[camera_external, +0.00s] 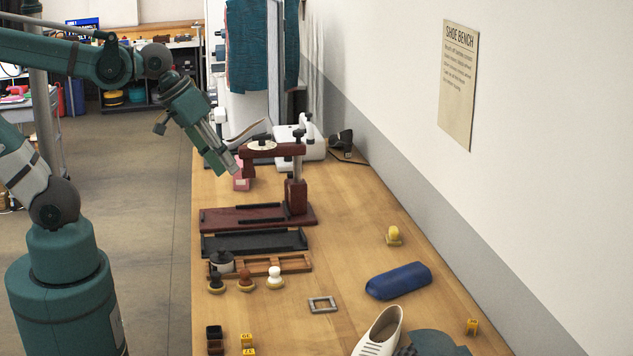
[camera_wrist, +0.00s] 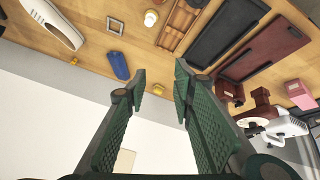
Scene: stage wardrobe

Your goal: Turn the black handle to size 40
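A dark red stand (camera_external: 296,196) rises from a dark red base board (camera_external: 220,217) on the bench. Its horizontal arm carries a white dial (camera_external: 261,146) with a small black part on top. In the wrist view the stand (camera_wrist: 262,100) is at lower right. My gripper (camera_external: 232,168) is near the left end of the stand's arm; contact cannot be judged. In the wrist view its fingers (camera_wrist: 161,82) are apart with nothing between them.
A pink box (camera_external: 241,183) sits behind the stand's left side, and a white machine (camera_external: 314,150) stands behind. A black tray (camera_external: 253,243), brushes, a blue case (camera_external: 398,281) and a white shoe (camera_external: 380,333) lie nearer. The right middle of the bench is mostly clear.

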